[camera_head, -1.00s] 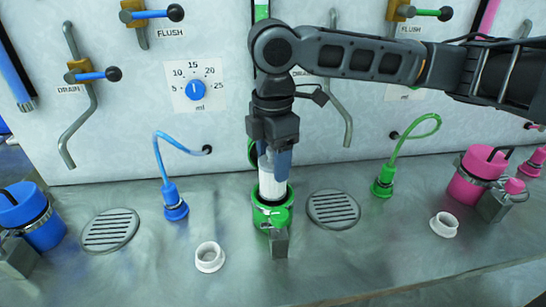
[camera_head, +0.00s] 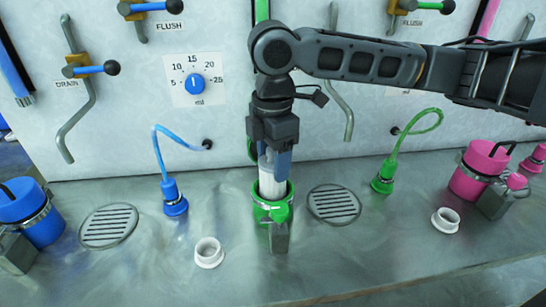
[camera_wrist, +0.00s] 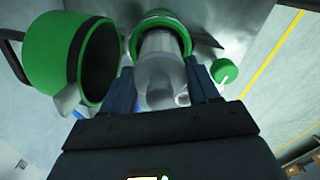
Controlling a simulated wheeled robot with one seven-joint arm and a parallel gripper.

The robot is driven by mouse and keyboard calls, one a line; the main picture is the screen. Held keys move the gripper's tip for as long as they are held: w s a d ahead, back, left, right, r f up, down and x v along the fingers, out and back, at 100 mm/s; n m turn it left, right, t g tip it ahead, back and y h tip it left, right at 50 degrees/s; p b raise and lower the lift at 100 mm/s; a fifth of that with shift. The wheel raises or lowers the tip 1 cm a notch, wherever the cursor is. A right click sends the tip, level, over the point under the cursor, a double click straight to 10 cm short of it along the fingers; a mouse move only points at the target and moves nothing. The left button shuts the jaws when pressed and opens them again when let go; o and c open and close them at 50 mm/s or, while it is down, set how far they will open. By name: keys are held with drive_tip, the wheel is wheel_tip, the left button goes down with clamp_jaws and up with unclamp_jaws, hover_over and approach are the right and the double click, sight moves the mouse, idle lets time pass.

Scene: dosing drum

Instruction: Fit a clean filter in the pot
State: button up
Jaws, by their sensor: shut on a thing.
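A white cylindrical filter (camera_head: 268,182) stands upright in the mouth of the green pot (camera_head: 262,213), its lower part hidden inside the pot. My gripper (camera_head: 273,163) is directly above the pot and shut on the filter's upper end. In the wrist view, the filter (camera_wrist: 158,75) sits between my two fingers, its far end within the green rim (camera_wrist: 160,20). The pot's green lid or cover (camera_wrist: 65,50) is swung open beside the mouth in the wrist view, with a dark hollow inside.
White ring-shaped pieces lie at the front left (camera_head: 209,253) and front right (camera_head: 445,220). Round drain grates (camera_head: 108,227) (camera_head: 334,205) flank the pot. A blue pot (camera_head: 32,215) stands left and a pink pot (camera_head: 480,170) right. Blue and green hoses rise behind.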

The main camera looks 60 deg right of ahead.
sight(274, 184)
drive_tip(key=shift+s+f+b, duration=0.1)
drive_tip(key=shift+f+b, duration=1.95)
drive_tip(key=shift+f, duration=1.2)
drive_tip(key=o, duration=1.2)
drive_tip(key=shift+f, duration=0.15)
drive_tip(key=shift+c, duration=0.2)
wheel_tip(274, 184, up, 8)
drive_tip(key=p, duration=0.6)
drive_tip(key=shift+f, duration=0.15)
